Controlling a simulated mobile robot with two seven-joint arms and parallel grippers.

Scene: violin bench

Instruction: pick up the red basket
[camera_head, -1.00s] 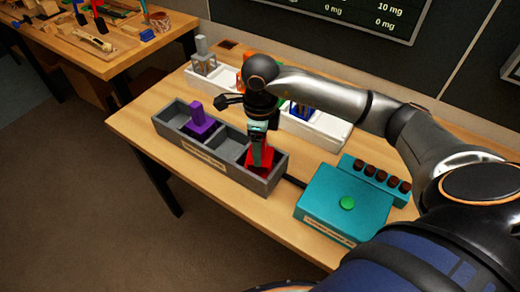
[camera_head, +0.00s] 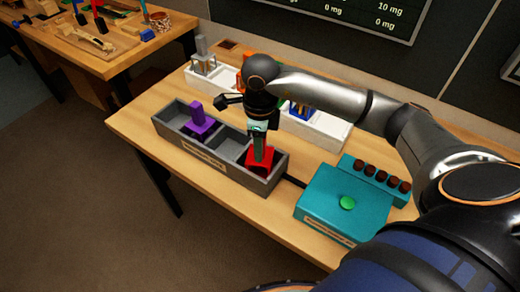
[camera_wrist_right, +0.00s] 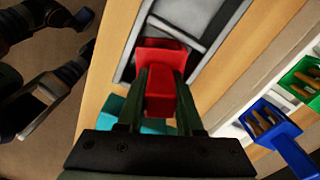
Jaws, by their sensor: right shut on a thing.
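The red basket (camera_head: 262,161) is at the right end of the grey compartment tray (camera_head: 215,173) in the head view. It appears to be in or just above the right compartment; I cannot tell if it touches the floor. My right gripper (camera_head: 259,149) points down and is shut on the basket's upright red part. In the right wrist view, the two fingers (camera_wrist_right: 160,88) sit on either side of that part, with the red basket (camera_wrist_right: 162,50) body beyond them. My left gripper is not clearly seen.
A purple basket (camera_head: 199,122) stands in the grey tray's left part. A white tray (camera_head: 330,132) behind holds blue, orange and grey items. A teal box (camera_head: 330,201) with a green button (camera_head: 347,203) is to the right. The table's front edge is close to the grey tray.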

